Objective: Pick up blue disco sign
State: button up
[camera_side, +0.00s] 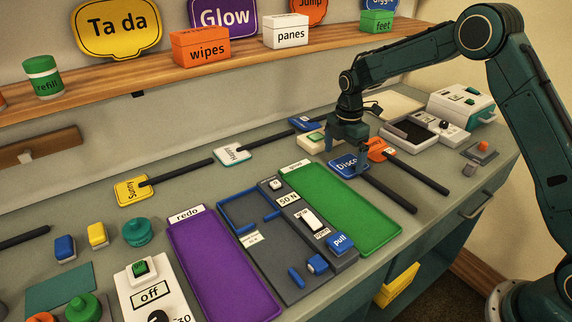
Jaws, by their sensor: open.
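The blue disco sign (346,167) lies flat on the counter, just behind the green tray. Its dark stick (388,193) points toward the lower right. My gripper (346,150) is open and pointing down, directly over or at the sign's upper edge. The fingers hide part of the sign, and I cannot tell whether they touch it.
An orange sign (377,149) with a dark stick lies close on the right. A white "Happy" sign (234,153), a blue sign (305,124) and a yellow "Sunny" sign (132,190) lie to the left. The green tray (345,215) and purple tray (222,265) are empty.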

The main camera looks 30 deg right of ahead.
aim_at(345, 165)
jog(key=shift+f, duration=1.2)
jog(key=c, duration=0.9)
